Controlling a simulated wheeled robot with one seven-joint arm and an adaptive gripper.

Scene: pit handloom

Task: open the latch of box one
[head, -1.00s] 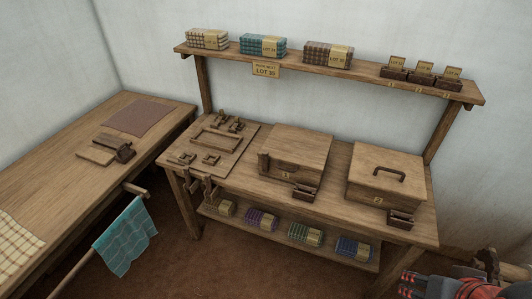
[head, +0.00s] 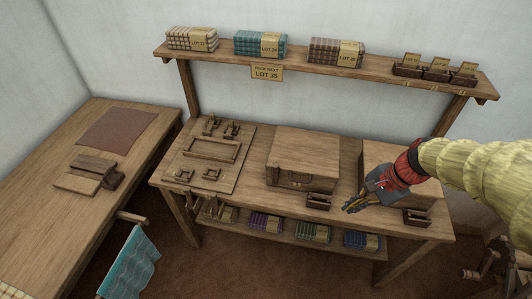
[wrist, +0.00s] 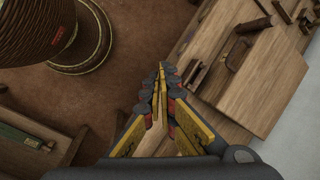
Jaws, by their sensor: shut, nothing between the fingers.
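Box one (head: 303,158) is a closed wooden box in the middle of the bench. A darker latch-like bar (head: 292,181) shows low across its front; its exact state is too small to tell. My gripper (head: 349,208) is shut and empty, to the right of box one and in front of box two (head: 375,155). It is apart from the latch. In the wrist view my gripper's yellow fingers (wrist: 162,72) meet at the tips, with nothing between them. My arm hides much of box two. A wooden piece with a dark handle (wrist: 240,55) lies right of the fingers there.
Small dark holders (head: 318,201) and (head: 416,217) stand at the bench's front edge. A board with wooden fittings (head: 211,150) lies at the left. A shelf (head: 300,66) with cloth bundles runs above. Another bundle row (head: 313,233) sits below the bench.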

